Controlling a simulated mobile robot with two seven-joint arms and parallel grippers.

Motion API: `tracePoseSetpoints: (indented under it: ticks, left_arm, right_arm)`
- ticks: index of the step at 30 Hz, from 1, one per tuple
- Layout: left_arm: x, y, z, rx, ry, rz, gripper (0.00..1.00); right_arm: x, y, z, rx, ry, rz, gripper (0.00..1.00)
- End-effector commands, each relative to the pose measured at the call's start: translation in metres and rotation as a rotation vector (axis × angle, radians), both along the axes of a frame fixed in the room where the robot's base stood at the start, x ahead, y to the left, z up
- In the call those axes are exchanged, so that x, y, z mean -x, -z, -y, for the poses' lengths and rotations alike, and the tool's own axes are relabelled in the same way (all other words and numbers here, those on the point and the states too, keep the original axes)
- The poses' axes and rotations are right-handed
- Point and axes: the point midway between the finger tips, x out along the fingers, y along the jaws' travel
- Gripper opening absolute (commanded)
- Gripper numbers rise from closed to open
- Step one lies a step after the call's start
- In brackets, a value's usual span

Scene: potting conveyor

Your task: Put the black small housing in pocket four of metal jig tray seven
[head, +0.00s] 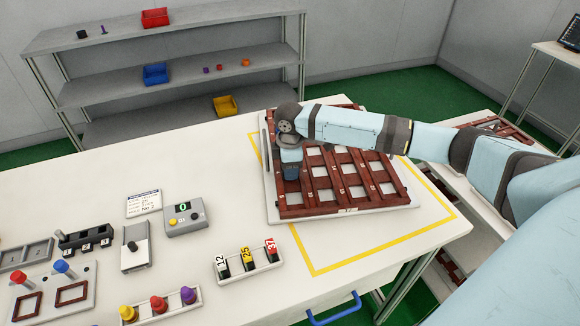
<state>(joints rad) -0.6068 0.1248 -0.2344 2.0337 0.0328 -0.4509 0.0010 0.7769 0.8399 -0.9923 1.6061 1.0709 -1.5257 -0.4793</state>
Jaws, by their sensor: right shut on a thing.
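A reddish-brown gridded tray (331,210) lies on a pale plate inside the yellow outline on the table. Its pockets show pale floors, and the small labels on its bars are too small to read, so I cannot tell which tray or pocket is which. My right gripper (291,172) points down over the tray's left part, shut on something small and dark. The wrist and fingers hide most of the held thing; its dark colour fits the black small housing. I cannot tell whether it touches the tray. My left gripper is out of view.
A numbered holder (250,262), a green-lit control box (185,217) and a holder of coloured knobs (160,305) stand left of the tray. A shelf with red (155,18), blue (156,75) and yellow (225,106) bins stands behind. The table's back left is clear.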

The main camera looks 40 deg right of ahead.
Motion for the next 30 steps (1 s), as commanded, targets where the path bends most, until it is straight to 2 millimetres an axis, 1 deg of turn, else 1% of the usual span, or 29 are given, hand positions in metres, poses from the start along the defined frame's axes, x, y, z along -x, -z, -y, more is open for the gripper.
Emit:
tracePoseSetpoints:
  ticks: [3, 4, 5, 6, 7, 17, 20, 23, 30]
  left_arm:
    - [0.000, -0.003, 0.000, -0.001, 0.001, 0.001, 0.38]
    - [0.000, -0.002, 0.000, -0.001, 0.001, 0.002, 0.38]
    - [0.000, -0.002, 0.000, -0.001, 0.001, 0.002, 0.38]
    - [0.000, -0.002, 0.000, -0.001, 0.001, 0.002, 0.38]
    - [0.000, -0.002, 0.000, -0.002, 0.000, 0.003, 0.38]
    - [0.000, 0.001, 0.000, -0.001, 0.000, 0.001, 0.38]
    - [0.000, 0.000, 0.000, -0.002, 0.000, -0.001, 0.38]
    - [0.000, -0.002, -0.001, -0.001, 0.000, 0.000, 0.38]
    - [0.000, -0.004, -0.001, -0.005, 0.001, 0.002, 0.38]
  right_arm:
    - [0.000, 0.002, 0.000, 0.000, 0.000, -0.001, 0.19]
    - [0.000, 0.002, 0.000, 0.000, 0.000, -0.001, 0.46]
    - [0.000, 0.003, 0.000, 0.000, 0.000, 0.000, 0.53]
    - [0.000, 0.002, 0.000, 0.000, 0.000, 0.000, 0.62]
    - [0.000, 0.002, 0.000, 0.000, 0.000, 0.000, 0.67]
    - [0.000, 0.000, 0.000, 0.000, 0.000, 0.001, 0.67]
    - [-0.001, -0.012, 0.000, 0.000, 0.001, 0.001, 0.67]
    - [-0.001, -0.030, 0.000, -0.001, 0.001, 0.003, 0.67]
    - [-0.001, -0.083, 0.000, -0.002, 0.000, 0.003, 0.67]
